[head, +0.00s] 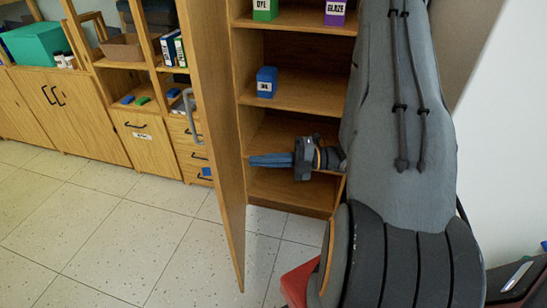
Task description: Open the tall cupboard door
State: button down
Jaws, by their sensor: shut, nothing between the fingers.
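The tall cupboard (300,93) stands in the middle of the head view, with its shelves showing. Its wooden door (215,120) is swung well out to the left and is seen nearly edge-on. A grey bar handle (191,115) is on the door's outer face. My gripper (252,160) is shut and empty, pointing left in front of the lower shelves. It is to the right of the door's inner face, apparently apart from it. My arm hides the cupboard's right side.
On the shelves are a blue container (266,82), a green DYE box (265,10) and a purple GLAZE box (335,12). Low cabinets (75,110) line the wall at left. The tiled floor (110,235) is clear at left. A red object (299,284) is low beside my arm.

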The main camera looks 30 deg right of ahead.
aim_at(221, 163)
jog(key=p+x, duration=0.2)
jog(key=x, duration=0.5)
jog(key=shift+w+a+p, duration=0.15)
jog(key=shift+a+p, duration=0.1)
jog(key=shift+p, duration=0.05)
